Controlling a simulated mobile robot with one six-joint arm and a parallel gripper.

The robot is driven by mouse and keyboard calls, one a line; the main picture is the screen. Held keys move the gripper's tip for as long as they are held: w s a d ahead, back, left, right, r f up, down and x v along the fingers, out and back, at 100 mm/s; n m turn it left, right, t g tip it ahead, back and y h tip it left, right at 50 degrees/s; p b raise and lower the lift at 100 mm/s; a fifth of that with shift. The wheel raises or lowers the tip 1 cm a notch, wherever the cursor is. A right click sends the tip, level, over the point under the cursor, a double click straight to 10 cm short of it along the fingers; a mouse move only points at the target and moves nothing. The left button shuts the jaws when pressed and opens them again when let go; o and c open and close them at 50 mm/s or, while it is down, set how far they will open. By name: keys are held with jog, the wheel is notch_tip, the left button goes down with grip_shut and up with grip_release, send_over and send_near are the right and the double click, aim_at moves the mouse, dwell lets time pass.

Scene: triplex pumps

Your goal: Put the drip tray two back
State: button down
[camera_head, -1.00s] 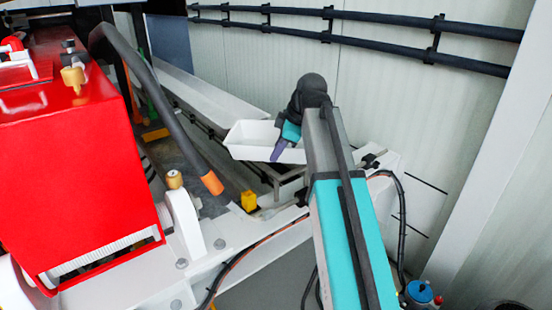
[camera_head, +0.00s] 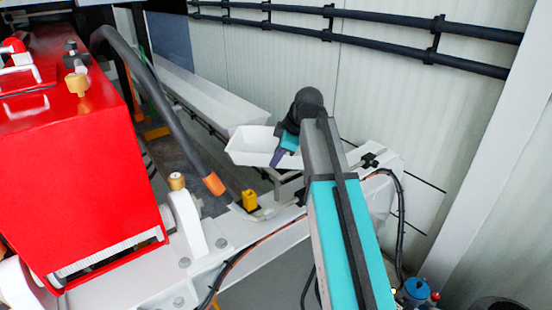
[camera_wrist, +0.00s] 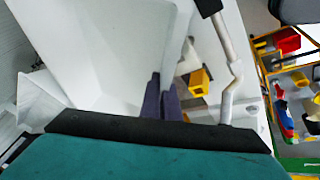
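A white open drip tray (camera_head: 250,146) shows in the head view beyond the end of my arm, near the corrugated wall. Its white sloping walls fill much of the left of the wrist view (camera_wrist: 95,55). My gripper (camera_head: 279,157) is at the tray's right part in the head view. In the wrist view its two dark purple fingers (camera_wrist: 161,100) are close together at the tray's right-hand edge, and seem closed on that rim. The exact contact is small and partly hidden. My arm hides the tray's right end in the head view.
A long white trough (camera_head: 205,92) runs back along the wall behind the tray. A red machine housing (camera_head: 75,165) stands at the left, with a dark hose (camera_head: 170,115) beside it. A yellow block (camera_head: 250,200) sits on the white frame. Black pipes (camera_head: 330,27) line the wall.

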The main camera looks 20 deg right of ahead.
jog(key=c, duration=2)
grip_release()
jog(key=shift+f, duration=0.1)
jog(key=shift+b+v, duration=1.5)
jog(key=shift+v, duration=0.85)
jog(key=shift+b+v, duration=0.95)
jog(key=shift+v, duration=3.55)
jog(key=shift+d+f, duration=0.1)
